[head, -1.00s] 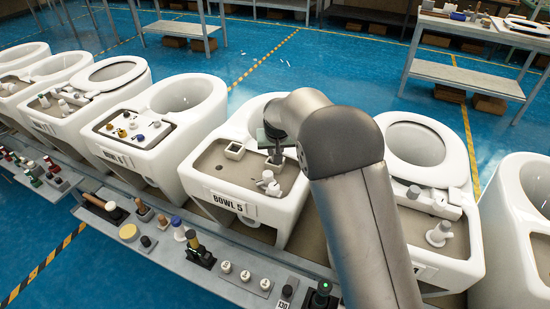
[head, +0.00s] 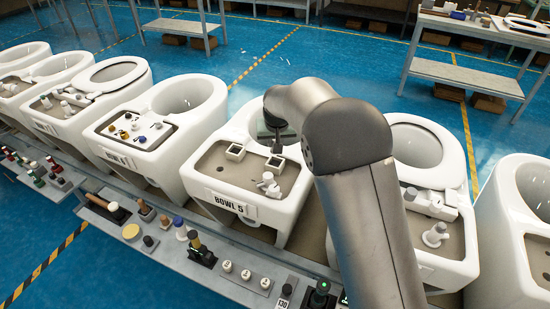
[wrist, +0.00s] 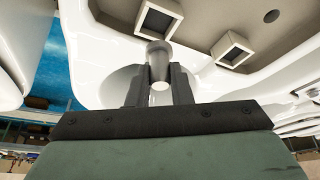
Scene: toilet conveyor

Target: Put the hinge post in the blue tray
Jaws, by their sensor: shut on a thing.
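My gripper (head: 279,139) is above the deck of the white bowl marked BOWL 5 (head: 215,180). In the wrist view my gripper (wrist: 159,84) is shut on a pale grey post with a flared end (wrist: 157,60), which I take to be the hinge post. Two square-rimmed sockets (head: 235,152) (head: 275,164) on the deck look empty; they also show in the wrist view (wrist: 158,18) (wrist: 233,49). The post is apart from them. In the head view the post is mostly hidden by my gripper. I cannot make out a blue tray in either view.
A grey-white fitting (head: 268,184) stands on the same deck in front of the sockets. A parts ledge (head: 215,278) with several small parts runs along the near side. Other bowls (head: 135,135) stand left and right. My arm hides part of the right-hand bowl.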

